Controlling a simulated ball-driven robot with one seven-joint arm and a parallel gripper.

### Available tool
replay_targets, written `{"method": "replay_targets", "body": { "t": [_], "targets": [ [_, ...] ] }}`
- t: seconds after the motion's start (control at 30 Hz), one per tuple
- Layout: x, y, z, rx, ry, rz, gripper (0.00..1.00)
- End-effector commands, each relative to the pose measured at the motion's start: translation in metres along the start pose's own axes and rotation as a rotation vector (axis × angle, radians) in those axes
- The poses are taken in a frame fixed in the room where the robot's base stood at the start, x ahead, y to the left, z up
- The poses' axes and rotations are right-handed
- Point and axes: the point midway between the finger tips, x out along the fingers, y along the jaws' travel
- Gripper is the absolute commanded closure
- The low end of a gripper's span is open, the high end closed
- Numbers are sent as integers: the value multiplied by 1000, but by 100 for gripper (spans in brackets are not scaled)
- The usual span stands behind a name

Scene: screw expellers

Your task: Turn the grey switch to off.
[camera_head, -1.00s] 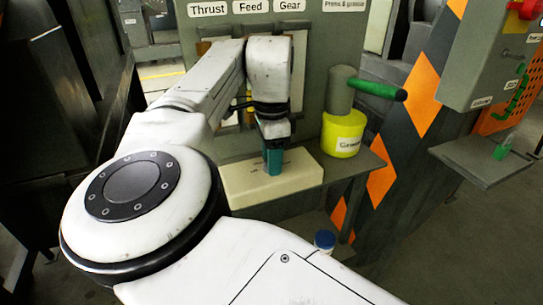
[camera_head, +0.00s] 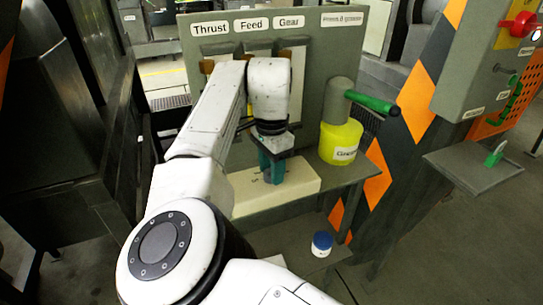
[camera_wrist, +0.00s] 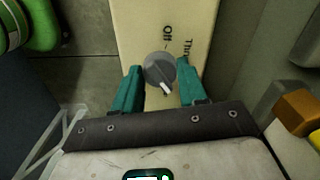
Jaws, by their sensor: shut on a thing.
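The grey switch (camera_wrist: 159,69) is a round knob with a white pointer mark, on the cream box (camera_wrist: 133,14). Another label starting "Thr" is partly hidden beside the right finger. My gripper (camera_wrist: 159,82) has its two teal fingers on either side of the knob, shut on it. In the head view my gripper (camera_head: 272,178) points down onto the cream box (camera_head: 300,183), and the knob is hidden by the fingers.
A yellow pot (camera_head: 340,141) labelled Grease stands right of the box, near a green handle (camera_head: 371,101). A grey panel with Thrust, Feed and Gear labels (camera_head: 250,25) rises behind. A blue-lidded jar (camera_head: 321,243) stands lower right. A control box (camera_head: 482,70) hangs at far right.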

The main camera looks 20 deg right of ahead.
Motion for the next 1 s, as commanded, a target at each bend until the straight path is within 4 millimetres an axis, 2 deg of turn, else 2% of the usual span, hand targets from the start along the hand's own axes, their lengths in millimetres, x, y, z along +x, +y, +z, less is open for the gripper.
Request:
{"method": "replay_targets", "body": {
  "t": [0.07, 1.0],
  "targets": [
    [-6, 1, -1, -74, 4, 5, 89],
    [-5, 1, 0, -969, -2, 4, 89]
  ]
}}
